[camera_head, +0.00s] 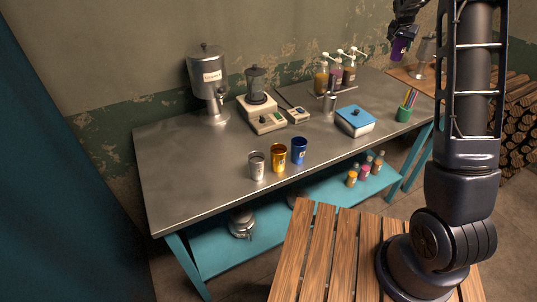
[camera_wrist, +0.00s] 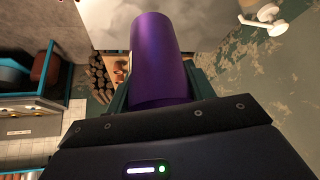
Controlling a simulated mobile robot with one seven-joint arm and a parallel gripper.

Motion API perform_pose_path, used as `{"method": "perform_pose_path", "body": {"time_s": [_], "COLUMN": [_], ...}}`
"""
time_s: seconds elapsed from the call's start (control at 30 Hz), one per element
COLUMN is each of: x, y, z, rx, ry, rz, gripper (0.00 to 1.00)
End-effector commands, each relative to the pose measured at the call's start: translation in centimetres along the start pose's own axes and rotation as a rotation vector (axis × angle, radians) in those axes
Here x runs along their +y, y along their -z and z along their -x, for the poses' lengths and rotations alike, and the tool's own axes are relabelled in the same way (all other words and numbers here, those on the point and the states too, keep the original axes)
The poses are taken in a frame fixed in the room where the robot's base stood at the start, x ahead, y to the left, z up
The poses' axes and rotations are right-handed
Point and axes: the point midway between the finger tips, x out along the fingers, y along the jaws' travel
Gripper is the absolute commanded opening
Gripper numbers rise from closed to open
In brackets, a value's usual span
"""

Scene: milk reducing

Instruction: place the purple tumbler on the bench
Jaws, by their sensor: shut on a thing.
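The purple tumbler (camera_head: 399,49) is held up in the air near the top right of the head view, above the far right part of the bench area. It fills the middle of the wrist view (camera_wrist: 160,60). My gripper (camera_head: 402,32) is shut on it, with the arm reaching up and over. The bench (camera_head: 190,160) has a grey metal top. Silver (camera_head: 257,166), gold (camera_head: 279,158) and blue (camera_head: 299,151) tumblers stand in a row near its front edge. The purple tumbler is clear of the bench top.
A metal dispenser (camera_head: 208,85), blender (camera_head: 256,100), pump bottles (camera_head: 335,72), blue-topped box (camera_head: 355,120) and green pencil cup (camera_head: 404,113) stand on the bench. Its left part is bare. A slatted wooden surface (camera_head: 320,250) lies in front. Logs (camera_head: 517,120) are stacked at right.

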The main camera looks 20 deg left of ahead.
Motion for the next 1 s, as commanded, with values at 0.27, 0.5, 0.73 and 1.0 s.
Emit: {"method": "perform_pose_path", "body": {"time_s": [0.27, 0.5, 0.73, 1.0], "x": [-5.2, -11.6, -17.5, -22.9], "y": [-4.3, -10.4, -17.4, -26.2], "z": [1.8, 5.2, 9.5, 15.4], "rx": [-0.004, -0.005, -0.005, -0.004], "ry": [0.062, 0.15, 0.245, 0.358], "rz": [0.098, 0.232, 0.381, 0.556], "gripper": [0.3, 0.3, 0.3, 0.3]}}
